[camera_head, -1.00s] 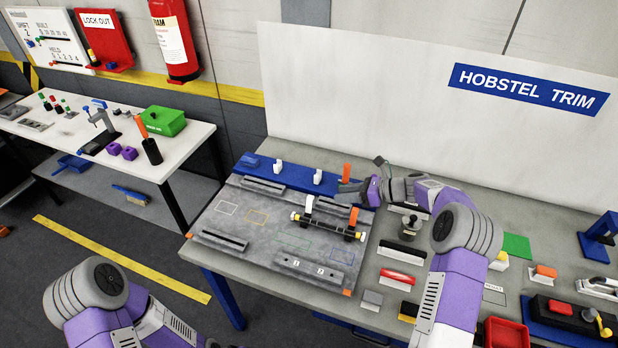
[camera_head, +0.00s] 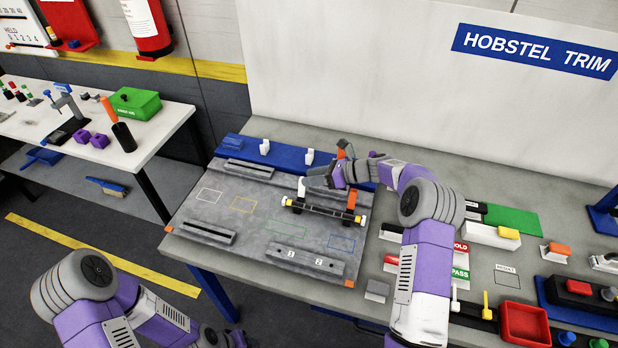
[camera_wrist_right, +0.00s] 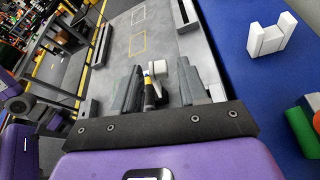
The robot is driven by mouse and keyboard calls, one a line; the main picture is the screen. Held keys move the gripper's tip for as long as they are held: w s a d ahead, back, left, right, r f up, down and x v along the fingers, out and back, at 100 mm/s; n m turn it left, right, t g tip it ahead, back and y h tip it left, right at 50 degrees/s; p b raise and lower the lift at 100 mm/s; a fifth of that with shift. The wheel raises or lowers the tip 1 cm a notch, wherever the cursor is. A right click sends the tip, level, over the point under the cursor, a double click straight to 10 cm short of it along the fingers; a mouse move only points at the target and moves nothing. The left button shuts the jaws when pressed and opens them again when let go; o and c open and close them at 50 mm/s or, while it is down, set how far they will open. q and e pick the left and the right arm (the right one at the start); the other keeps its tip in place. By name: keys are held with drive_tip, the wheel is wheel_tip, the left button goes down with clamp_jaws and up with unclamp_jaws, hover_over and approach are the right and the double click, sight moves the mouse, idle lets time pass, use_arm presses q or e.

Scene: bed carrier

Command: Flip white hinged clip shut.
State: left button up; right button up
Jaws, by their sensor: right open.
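The white hinged clip (camera_head: 301,188) stands up at the left end of a dark rod (camera_head: 325,211) on the grey fixture plate. An orange clip (camera_head: 351,199) stands near the rod's right end. My right gripper (camera_head: 310,180) is open just behind and above the white clip. The rod's yellow-banded end (camera_wrist_right: 149,92) also shows there. Whether a finger touches the clip is unclear. My left arm is at the lower left, its gripper not visible.
A blue strip (camera_head: 233,147) with white brackets (camera_head: 309,157) runs behind the plate (camera_head: 190,215). Grey rails (camera_head: 207,232) rise from the plate. Its left middle is open. A red tray (camera_head: 525,323) and other parts lie to the right.

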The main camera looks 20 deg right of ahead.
drive_tip(key=shift+w+a+f, duration=0.25)
drive_tip(key=shift+w+a, duration=0.05)
drive_tip(key=shift+a, duration=0.25)
clamp_jaws()
